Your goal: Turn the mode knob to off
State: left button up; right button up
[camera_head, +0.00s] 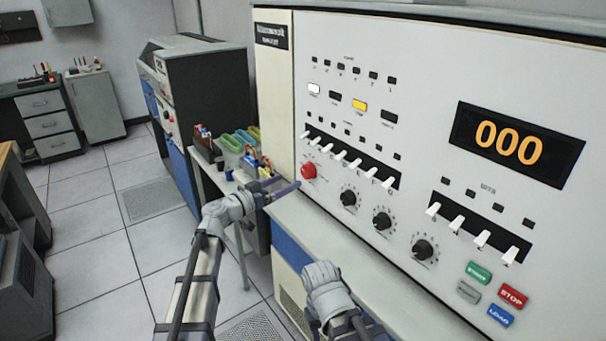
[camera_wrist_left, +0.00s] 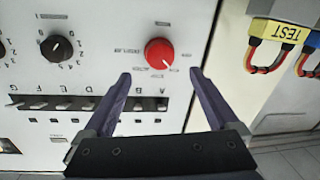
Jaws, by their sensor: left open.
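The red knob (camera_head: 308,170) is on the lower left of the pale console front and appears to be the mode knob. In the left wrist view the red knob (camera_wrist_left: 159,52) has a light pointer mark at its lower right, with small labels around it too blurred to read. My left gripper (camera_head: 284,187) is open and empty, just left of and below the knob in the head view. In the left wrist view the two dark fingers of the left gripper (camera_wrist_left: 161,76) point toward the knob, one on each side, apart from it. My right gripper's fingers do not show.
Black knobs (camera_head: 382,220) and a row of white switches (camera_head: 354,162) sit close to the red knob. A ledge (camera_head: 310,232) runs below the panel. A small table with cable bins (camera_head: 240,148) stands left of the console. The floor (camera_head: 95,235) at left is clear.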

aim_at(304, 172)
pick_arm(q)
jog(key=x, duration=0.7)
jog(key=shift+w+d, duration=0.1)
jog(key=shift+c, duration=0.3)
jog(key=c, duration=1.3)
jog(key=n+p, duration=0.1)
jog(key=n, duration=0.2)
jog(key=shift+r+n, duration=0.1)
jog(key=shift+n, duration=0.3)
jog(key=n+g+p, duration=0.1)
jog(key=n, duration=0.3)
jog(key=shift+w, duration=0.1)
jog(key=shift+n, duration=0.5)
